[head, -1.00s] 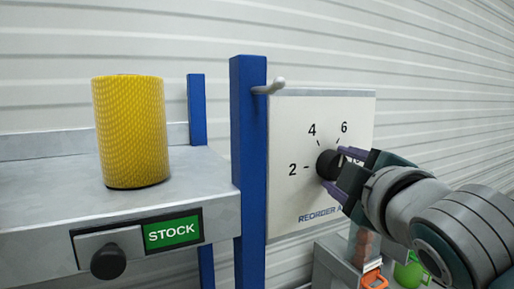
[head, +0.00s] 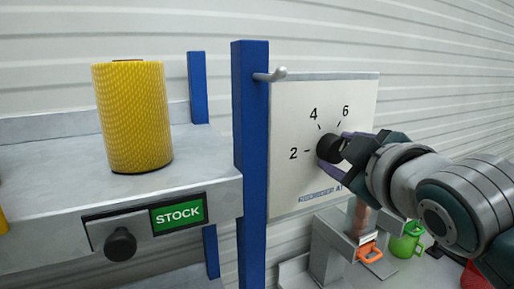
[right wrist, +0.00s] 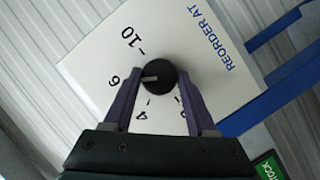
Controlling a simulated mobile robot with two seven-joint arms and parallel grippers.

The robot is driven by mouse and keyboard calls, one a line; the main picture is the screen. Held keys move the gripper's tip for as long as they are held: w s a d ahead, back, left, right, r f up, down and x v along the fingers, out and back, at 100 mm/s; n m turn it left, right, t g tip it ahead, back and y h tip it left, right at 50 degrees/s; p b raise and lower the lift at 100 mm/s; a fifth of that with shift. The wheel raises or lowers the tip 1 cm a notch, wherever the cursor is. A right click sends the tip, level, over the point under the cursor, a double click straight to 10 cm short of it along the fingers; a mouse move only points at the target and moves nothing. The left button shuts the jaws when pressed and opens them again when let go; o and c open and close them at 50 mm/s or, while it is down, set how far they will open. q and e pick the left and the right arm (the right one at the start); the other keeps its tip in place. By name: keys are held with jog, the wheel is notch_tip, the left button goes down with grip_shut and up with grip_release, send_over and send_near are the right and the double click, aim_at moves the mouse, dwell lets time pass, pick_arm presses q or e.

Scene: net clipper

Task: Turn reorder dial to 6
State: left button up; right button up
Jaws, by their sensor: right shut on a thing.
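The reorder dial is a black round knob (head: 329,149) on a white upright panel (head: 290,110) marked 2, 4 and 6 in the head view. My right gripper (head: 335,152) has its purple fingers on either side of the knob and is shut on it. In the right wrist view the knob (right wrist: 160,70) sits between the two fingertips (right wrist: 159,80). Its pale pointer line points left, toward the 6, whose tick is hidden by a finger. My left gripper is in neither view.
Below right are an orange clip (head: 370,252) and a green container (head: 405,240).

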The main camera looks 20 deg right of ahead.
jog(key=o, duration=1.4)
jog(key=shift+c, duration=0.2)
jog(key=shift+s, duration=0.1)
jog(key=shift+s+a+b, duration=0.1)
jog(key=shift+s+b, duration=0.25)
jog(key=b+v, duration=0.2)
jog(key=v, duration=0.7)
jog(key=shift+b, duration=0.3)
